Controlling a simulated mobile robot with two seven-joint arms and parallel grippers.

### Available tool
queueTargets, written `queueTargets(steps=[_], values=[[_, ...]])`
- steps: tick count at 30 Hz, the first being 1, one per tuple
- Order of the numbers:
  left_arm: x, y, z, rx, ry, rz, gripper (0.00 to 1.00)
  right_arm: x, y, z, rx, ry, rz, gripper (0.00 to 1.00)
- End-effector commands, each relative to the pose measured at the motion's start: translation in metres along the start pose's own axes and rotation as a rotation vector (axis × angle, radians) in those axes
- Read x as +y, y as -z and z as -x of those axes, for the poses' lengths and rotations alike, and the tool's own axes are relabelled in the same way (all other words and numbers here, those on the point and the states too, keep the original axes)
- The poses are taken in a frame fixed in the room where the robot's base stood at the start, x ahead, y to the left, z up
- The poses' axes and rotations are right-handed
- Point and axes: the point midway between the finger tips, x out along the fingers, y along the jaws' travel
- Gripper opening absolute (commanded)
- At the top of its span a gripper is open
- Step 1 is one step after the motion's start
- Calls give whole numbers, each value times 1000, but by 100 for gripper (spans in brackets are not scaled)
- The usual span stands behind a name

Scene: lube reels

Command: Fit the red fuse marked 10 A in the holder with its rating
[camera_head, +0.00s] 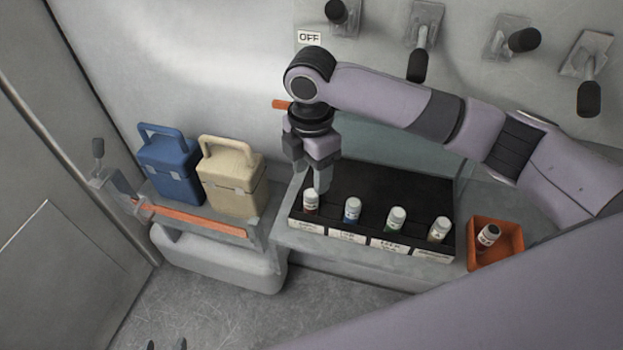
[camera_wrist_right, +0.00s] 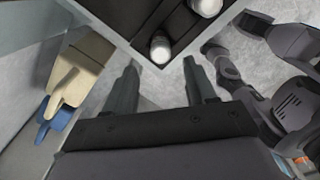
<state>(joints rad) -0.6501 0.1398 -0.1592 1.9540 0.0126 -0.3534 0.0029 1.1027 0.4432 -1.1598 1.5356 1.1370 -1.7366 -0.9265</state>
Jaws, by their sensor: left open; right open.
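A black fuse rack (camera_head: 390,187) stands on the bench with a row of white-capped fuses along its front edge. The leftmost fuse (camera_head: 311,201) has a reddish-brown body. Blue (camera_head: 352,210), green (camera_head: 396,220) and yellowish (camera_head: 439,230) ones follow to its right. White labels (camera_head: 347,237) line the front; their ratings are too small to read. Another white-capped fuse (camera_head: 488,236) with a dark band leans in an orange tray. My right gripper (camera_head: 318,185) is open just above and behind the leftmost fuse. My left gripper (camera_head: 166,344) is open at the bottom edge, only its tips showing.
The orange tray (camera_head: 511,229) sits right of the rack. Blue (camera_head: 170,165) and beige (camera_head: 232,180) cases stand on a shelf at left, behind an orange bar (camera_head: 190,218). Lever switches (camera_head: 424,35) line the back wall, with an OFF sign (camera_head: 309,37). The floor in front is clear.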

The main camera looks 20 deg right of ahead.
Motion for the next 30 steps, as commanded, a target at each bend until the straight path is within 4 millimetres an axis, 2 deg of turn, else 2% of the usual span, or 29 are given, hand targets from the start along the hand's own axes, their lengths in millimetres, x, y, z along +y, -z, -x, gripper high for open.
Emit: queueTargets(steps=[3,9,30], values=[[0,-3,-1,-3,0,0,56,0,0,23,0,-2,0,56],[0,-4,-2,-4,0,0,56,0,0,46,0,0,-1,56],[0,-3,-2,-4,0,0,56,0,0,50,0,2,0,56]])
